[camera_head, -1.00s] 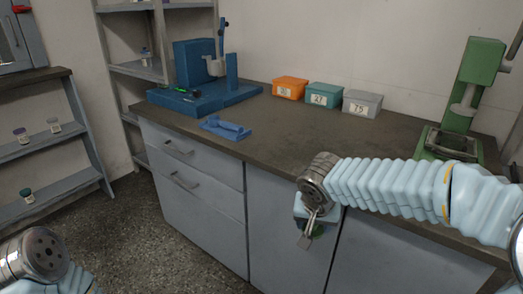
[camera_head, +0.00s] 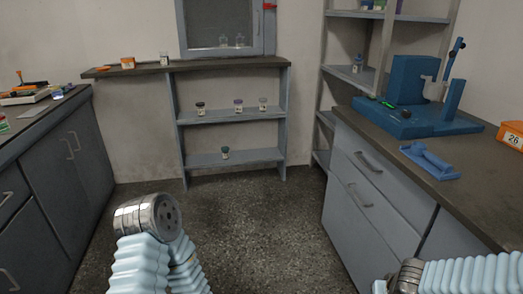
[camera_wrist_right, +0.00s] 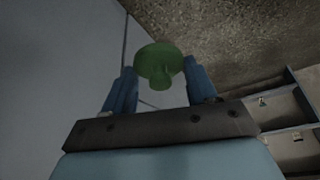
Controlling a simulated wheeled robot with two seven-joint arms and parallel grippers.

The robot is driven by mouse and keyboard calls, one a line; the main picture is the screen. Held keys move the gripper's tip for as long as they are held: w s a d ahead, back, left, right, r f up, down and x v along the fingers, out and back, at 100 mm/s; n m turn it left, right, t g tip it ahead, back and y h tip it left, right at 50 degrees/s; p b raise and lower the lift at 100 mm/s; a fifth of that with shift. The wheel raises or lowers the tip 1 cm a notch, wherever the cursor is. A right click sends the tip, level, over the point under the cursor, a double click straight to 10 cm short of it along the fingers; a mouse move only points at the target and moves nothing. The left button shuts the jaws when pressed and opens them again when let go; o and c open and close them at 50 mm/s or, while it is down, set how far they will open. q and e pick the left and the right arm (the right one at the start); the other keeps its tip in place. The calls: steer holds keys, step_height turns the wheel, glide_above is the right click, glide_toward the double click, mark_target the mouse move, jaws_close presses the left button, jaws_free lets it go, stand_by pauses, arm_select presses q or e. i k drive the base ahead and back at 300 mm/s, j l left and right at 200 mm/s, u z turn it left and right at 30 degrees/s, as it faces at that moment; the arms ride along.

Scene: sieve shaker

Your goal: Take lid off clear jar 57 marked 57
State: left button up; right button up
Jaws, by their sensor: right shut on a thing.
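In the right wrist view my right gripper (camera_wrist_right: 160,88) is shut on a green round piece (camera_wrist_right: 158,62), a disc with a short knob between the blue fingers. Small jars with dark or coloured lids stand on the low wall shelf: a dark-lidded jar (camera_head: 200,108), a purple-lidded jar (camera_head: 238,105), a pale-brown-lidded jar (camera_head: 263,104) and a green-lidded jar (camera_head: 225,153) below. Their labels are too small to read, so I cannot tell which is 57. My left arm shows at the lower left of the head view, but its fingers are not visible.
A glass-fronted cabinet (camera_head: 181,30) holds two clear vessels. A shelf top (camera_head: 190,66) carries an orange container (camera_head: 128,62) and a jar (camera_head: 164,59). A blue machine (camera_head: 408,90) stands on the right counter. The floor (camera_head: 255,225) between the counters is clear.

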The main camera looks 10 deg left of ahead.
mark_target(165, 60)
steer(key=i+j+u, duration=0.7)
steer(key=i, duration=0.2)
steer(key=i+j+u, duration=0.2)
steer(key=i+u, duration=0.15)
steer(key=i, duration=0.2)
